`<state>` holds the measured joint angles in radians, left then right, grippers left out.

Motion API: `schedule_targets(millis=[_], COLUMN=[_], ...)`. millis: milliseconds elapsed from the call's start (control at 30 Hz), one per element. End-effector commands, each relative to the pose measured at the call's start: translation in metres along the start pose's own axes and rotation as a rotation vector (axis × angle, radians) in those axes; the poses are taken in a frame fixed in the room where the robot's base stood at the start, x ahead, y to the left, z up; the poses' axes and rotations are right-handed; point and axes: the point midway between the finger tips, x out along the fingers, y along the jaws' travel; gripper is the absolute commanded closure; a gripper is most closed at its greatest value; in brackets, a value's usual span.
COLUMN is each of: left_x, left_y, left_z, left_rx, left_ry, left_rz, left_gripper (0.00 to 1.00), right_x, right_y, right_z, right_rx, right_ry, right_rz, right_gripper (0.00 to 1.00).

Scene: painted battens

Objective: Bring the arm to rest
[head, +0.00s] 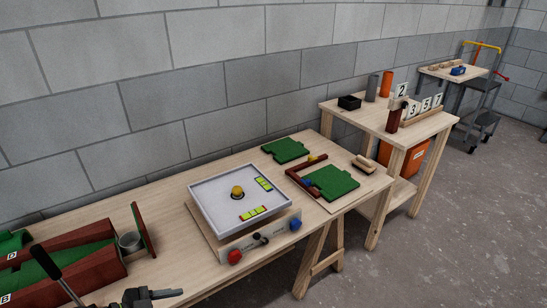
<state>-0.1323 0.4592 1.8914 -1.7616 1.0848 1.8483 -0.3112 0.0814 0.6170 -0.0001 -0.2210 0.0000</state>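A dark gripper, which I take to be my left gripper (160,295), shows at the bottom edge in the head view, low at the left. It is over or in front of the near edge of the long wooden table (175,265). Only a small part of it is in frame, and I cannot tell whether its fingers are open or shut. I see nothing clearly held in it. A black bar with a rounded end (46,261) rises just left of it, in front of the dark red and green box (92,260). My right gripper is not in view.
A white tray (213,222) with a yellow knob stands mid-table on a wooden base. Green boards (333,181) lie farther right. A metal cup (130,241) and an upright red-green panel (143,229) stand near the box. A second table (360,118) holds number cards. Floor at right is open.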

Motion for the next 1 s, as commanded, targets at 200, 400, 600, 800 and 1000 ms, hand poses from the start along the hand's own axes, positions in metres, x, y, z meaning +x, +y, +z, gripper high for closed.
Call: schedule_targets(millis=[200, 400, 600, 800, 1000], left_x=[0.011, 0.017, 0.014, 0.003, -0.01], left_y=[-0.009, -0.025, -0.019, 0.049, 0.17], left_z=[0.018, 0.066, 0.174, 0.301, 0.393], left_rx=[-0.057, -0.167, -0.364, -0.588, -0.805], left_ry=[0.125, 0.212, 0.107, -0.218, -0.602], left_rz=[-0.099, -0.309, -0.638, -0.84, -0.838], left_gripper=[0.41, 0.41, 0.41, 0.41, 0.41], right_x=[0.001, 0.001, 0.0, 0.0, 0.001], right_y=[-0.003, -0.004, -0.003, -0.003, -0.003], right_z=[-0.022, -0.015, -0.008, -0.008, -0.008], right_rx=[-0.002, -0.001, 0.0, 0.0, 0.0], right_ry=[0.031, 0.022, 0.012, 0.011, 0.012], right_rz=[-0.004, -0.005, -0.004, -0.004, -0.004], right_gripper=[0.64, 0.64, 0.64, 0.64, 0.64])
